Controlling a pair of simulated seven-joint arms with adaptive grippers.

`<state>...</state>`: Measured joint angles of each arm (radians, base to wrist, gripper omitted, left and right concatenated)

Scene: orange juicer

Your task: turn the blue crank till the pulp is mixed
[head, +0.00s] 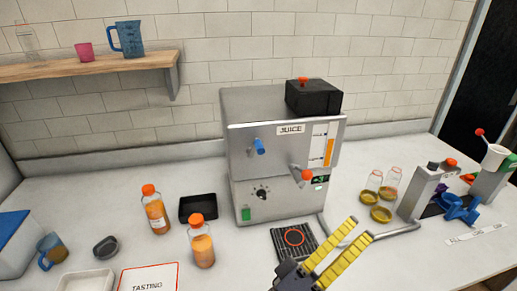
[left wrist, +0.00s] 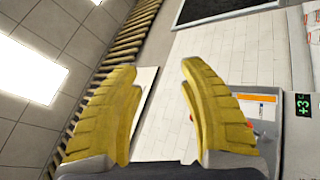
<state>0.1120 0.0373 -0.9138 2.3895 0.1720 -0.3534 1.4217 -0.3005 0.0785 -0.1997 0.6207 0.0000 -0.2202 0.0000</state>
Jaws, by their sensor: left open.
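The grey juicer (head: 282,165), labelled JUICE, stands on the counter in the middle of the head view. The small blue crank (head: 259,146) sticks out of the upper left of its front face. My left gripper (head: 360,229) has yellow ribbed fingers and is in front of the juicer, low and right of the crank, apart from it. In the left wrist view, the fingers (left wrist: 160,68) are spread with nothing between them. The crank cannot be made out there. The pulp is not visible. My right gripper is not in view.
An orange-red knob (head: 305,175) sits on the juicer's right front. A black drip grate (head: 293,241) lies before it. Two orange-capped juice bottles (head: 155,210) and a black tray (head: 198,208) are at left. Glass jars (head: 389,184) and a blue-handled device (head: 459,209) are at right.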

